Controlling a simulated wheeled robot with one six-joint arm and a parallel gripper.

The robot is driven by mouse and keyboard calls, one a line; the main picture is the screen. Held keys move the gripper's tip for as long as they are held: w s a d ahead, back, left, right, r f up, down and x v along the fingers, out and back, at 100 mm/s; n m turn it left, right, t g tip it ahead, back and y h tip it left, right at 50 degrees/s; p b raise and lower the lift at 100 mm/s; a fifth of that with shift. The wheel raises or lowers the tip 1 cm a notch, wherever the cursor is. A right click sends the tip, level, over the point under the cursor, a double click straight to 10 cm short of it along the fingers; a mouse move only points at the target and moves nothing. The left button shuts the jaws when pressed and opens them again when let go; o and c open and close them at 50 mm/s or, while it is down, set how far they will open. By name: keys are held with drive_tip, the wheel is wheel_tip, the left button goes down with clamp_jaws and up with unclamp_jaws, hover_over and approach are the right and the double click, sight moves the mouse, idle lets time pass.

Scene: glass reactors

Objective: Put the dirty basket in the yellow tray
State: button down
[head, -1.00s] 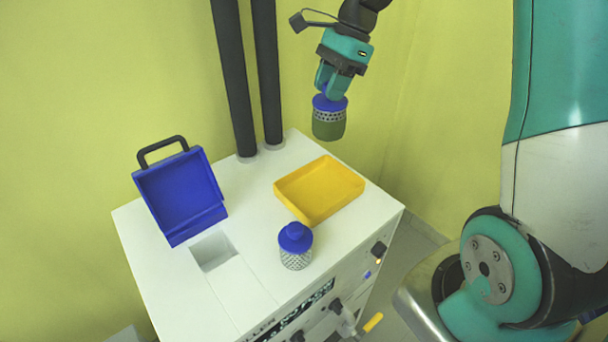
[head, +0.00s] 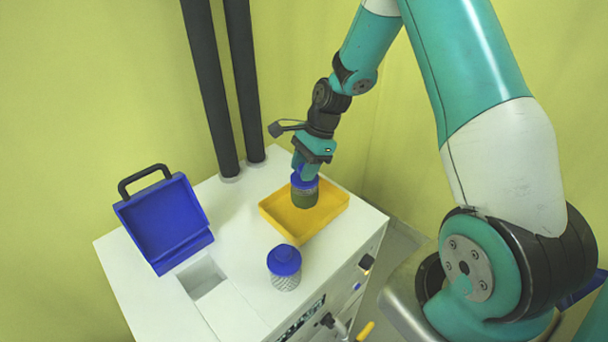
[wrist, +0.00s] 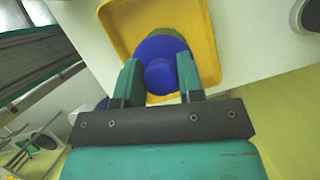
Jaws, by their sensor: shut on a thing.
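The dirty basket (head: 304,195) has a blue lid and a green-brown lower part. My gripper (head: 304,170) is shut on the blue knob on its top and holds it upright over the yellow tray (head: 332,205). I cannot tell whether its bottom touches the tray floor. In the wrist view the blue lid (wrist: 160,50) sits between my gripper's two fingers (wrist: 160,82), with the yellow tray (wrist: 207,50) around and beneath it.
A clean basket (head: 285,270) with a blue lid stands on the white machine top (head: 240,225) in front of the tray. A blue open case (head: 163,220) with a black handle stands at the left, by a square opening (head: 203,280). Two dark columns (head: 243,90) rise behind.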

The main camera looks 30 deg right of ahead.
sight(305, 184)
drive_tip(key=shift+f+p, duration=0.3)
drive_tip(key=shift+f, duration=1.4)
drive_tip(key=shift+f, duration=0.15)
drive_tip(key=c, duration=0.8)
unclamp_jaws()
drive_tip(key=shift+o, duration=0.2)
